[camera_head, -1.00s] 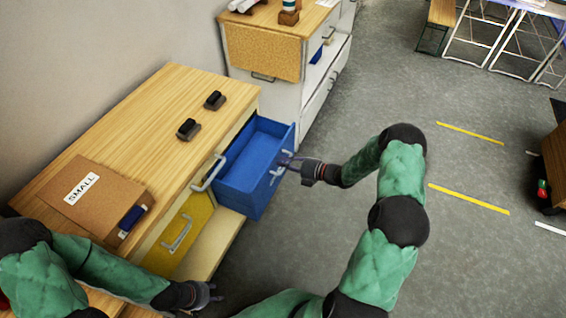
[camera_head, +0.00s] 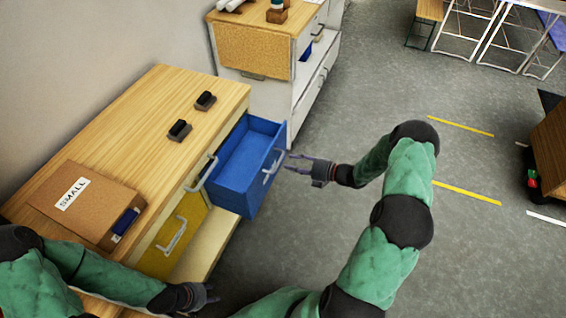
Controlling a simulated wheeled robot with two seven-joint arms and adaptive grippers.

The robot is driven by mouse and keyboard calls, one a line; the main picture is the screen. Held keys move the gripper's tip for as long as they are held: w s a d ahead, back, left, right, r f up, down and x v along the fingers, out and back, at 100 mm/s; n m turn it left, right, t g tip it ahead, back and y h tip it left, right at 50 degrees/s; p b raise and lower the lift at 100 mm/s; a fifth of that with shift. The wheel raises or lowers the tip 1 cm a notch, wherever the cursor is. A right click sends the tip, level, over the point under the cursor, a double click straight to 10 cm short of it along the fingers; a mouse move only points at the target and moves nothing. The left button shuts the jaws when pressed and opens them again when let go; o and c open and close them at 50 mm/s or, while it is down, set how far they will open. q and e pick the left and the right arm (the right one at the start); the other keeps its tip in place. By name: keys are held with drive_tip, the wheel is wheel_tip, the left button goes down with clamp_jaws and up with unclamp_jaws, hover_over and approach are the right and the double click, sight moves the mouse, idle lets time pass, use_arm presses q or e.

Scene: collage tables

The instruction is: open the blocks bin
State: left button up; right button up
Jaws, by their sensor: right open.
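A blue bin (camera_head: 240,182) with a grey handle (camera_head: 272,168) is pulled out of the wooden cabinet (camera_head: 160,110) like a drawer, and the part of its inside that I see looks empty. A yellow front (camera_head: 165,262) with its own handle (camera_head: 172,236) sits below it to the left, flush in the cabinet. No label shows which one is the blocks bin. My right gripper (camera_head: 289,163) is open and empty just right of the blue bin's handle, apart from it. My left gripper (camera_head: 212,294) is low in the picture, left of centre, away from both handles; its fingers are too small to read.
A white cabinet (camera_head: 300,90) stands behind. The grey floor (camera_head: 340,120) on the right is open.

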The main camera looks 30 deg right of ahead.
drive_tip(key=shift+v, duration=2.7)
drive_tip(key=shift+s, duration=0.1)
